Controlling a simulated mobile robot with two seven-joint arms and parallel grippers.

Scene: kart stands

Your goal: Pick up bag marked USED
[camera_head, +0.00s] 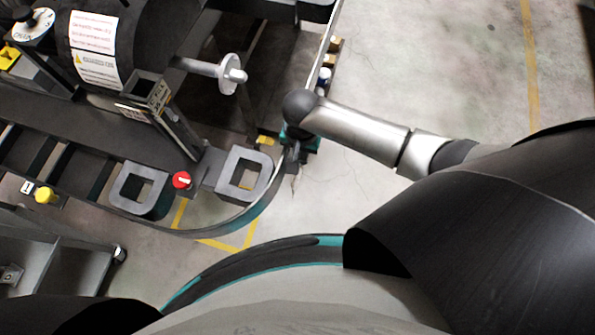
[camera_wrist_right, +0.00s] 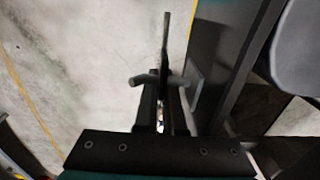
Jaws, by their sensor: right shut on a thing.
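No bag with a readable USED mark shows in either view. My right gripper (camera_head: 293,160) points down beside the curved front edge of the black kart stand (camera_head: 95,110), at its right end. In the right wrist view the gripper (camera_wrist_right: 162,84) is shut on a thin dark piece (camera_wrist_right: 166,40). I cannot tell whether this piece belongs to a bag or to the stand. My left gripper is not in view.
The stand carries two grey square loops (camera_head: 142,190), a red knob (camera_head: 181,180), a dark roll with warning labels (camera_head: 95,60) and a metal spindle (camera_head: 228,73). A grey metal frame (camera_head: 75,255) stands at lower left. Concrete floor (camera_head: 440,50) is clear at upper right.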

